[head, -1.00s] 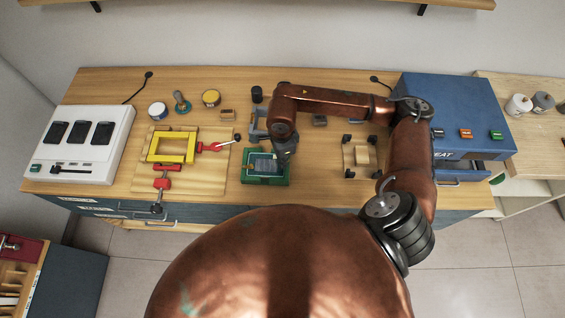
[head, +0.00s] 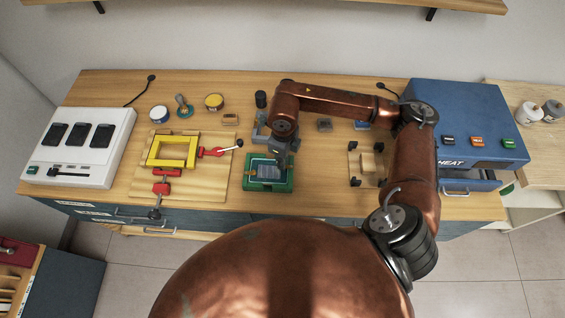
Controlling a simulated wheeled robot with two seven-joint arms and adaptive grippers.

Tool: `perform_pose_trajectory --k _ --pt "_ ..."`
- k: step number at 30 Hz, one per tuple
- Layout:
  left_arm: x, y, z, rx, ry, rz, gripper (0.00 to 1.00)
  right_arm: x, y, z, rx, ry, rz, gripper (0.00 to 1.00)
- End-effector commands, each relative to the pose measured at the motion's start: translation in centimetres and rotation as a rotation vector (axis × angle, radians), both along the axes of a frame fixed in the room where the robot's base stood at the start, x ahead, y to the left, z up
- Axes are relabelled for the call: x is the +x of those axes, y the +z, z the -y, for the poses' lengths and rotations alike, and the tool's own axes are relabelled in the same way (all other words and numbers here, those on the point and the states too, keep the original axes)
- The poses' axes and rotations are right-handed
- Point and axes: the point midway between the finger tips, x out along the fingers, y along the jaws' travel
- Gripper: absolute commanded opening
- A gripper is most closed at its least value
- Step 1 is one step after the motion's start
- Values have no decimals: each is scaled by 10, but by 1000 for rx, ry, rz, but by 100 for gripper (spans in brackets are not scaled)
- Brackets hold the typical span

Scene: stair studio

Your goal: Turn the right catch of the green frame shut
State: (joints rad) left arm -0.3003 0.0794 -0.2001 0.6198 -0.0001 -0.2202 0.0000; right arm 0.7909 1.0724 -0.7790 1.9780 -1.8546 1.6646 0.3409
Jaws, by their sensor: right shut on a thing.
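The green frame (head: 268,186) lies on the wooden bench in the middle, with a dark bluish panel (head: 266,170) inside it. My right gripper (head: 283,161) points down at the right side of the frame. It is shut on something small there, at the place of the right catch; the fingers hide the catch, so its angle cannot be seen. My left gripper is not in view.
A yellow frame (head: 170,164) with red clamps sits on a wooden board to the left. A white switch box (head: 80,145) stands at far left. A blue heater box (head: 465,120) stands at right, near a small wooden fixture (head: 366,175).

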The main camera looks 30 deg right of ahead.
Motion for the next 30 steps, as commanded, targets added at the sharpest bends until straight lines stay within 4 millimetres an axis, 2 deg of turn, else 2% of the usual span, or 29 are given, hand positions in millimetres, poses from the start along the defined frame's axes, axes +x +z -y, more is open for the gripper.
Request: perform_pose_trajectory --k 20,21,28,30 --pt "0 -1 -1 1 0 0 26 2 1 1 1 -63 1 0" --pt "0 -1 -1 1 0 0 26 2 1 1 1 -63 1 11" --pt "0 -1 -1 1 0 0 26 2 0 1 1 -62 1 26" --pt "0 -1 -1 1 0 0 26 2 0 1 1 -62 1 27"
